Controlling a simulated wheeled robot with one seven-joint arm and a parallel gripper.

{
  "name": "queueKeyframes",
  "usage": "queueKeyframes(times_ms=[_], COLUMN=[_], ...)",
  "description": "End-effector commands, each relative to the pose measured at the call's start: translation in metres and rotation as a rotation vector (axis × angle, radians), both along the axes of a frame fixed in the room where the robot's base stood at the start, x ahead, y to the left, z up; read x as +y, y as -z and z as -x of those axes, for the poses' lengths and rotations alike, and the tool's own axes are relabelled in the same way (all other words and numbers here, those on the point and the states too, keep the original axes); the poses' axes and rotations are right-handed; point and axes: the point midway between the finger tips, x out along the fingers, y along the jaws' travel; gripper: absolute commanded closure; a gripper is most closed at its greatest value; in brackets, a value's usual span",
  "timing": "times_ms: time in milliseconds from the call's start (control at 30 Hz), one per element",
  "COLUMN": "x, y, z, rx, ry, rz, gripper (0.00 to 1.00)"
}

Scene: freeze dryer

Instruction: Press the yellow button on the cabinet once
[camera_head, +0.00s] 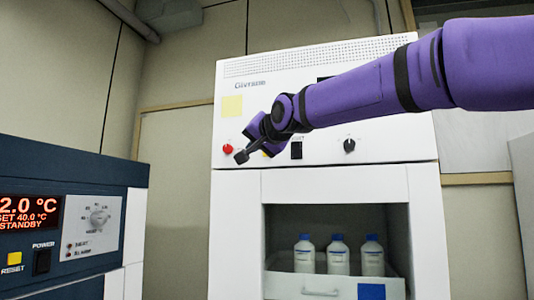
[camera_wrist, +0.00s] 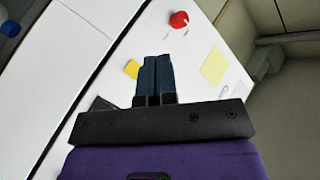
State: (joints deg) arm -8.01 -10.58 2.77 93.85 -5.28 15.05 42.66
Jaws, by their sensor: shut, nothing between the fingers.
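The white cabinet (camera_head: 310,182) stands in the middle of the head view. Its yellow button (camera_wrist: 131,69) shows in the wrist view, just left of my fingertips. In the head view my gripper mostly hides this button. My gripper (camera_head: 241,156) is shut and empty, in front of the cabinet's upper panel between the red knob and the black switch. In the wrist view my gripper (camera_wrist: 158,58) has its two dark fingers side by side, pointing at the panel. I cannot tell whether the tips touch it.
The red knob (camera_head: 227,148) is close left of my gripper; a black switch (camera_head: 296,150) and a black knob (camera_head: 349,145) are right. A pale yellow label (camera_head: 232,106) is above. White bottles (camera_head: 338,258) stand below. The blue unit (camera_head: 70,175) at left has a yellow reset button (camera_head: 15,258).

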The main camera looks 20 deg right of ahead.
Motion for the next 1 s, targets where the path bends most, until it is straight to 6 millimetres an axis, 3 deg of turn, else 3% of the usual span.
queueKeyframes(times_ms=[600, 1000], x=[-0.040, -0.050], y=[0.001, 0.000], z=[-0.056, -0.069], rx=[0.002, -0.001], ry=[0.001, 0.001], rz=[-0.003, 0.000], gripper=[1.00, 1.00])
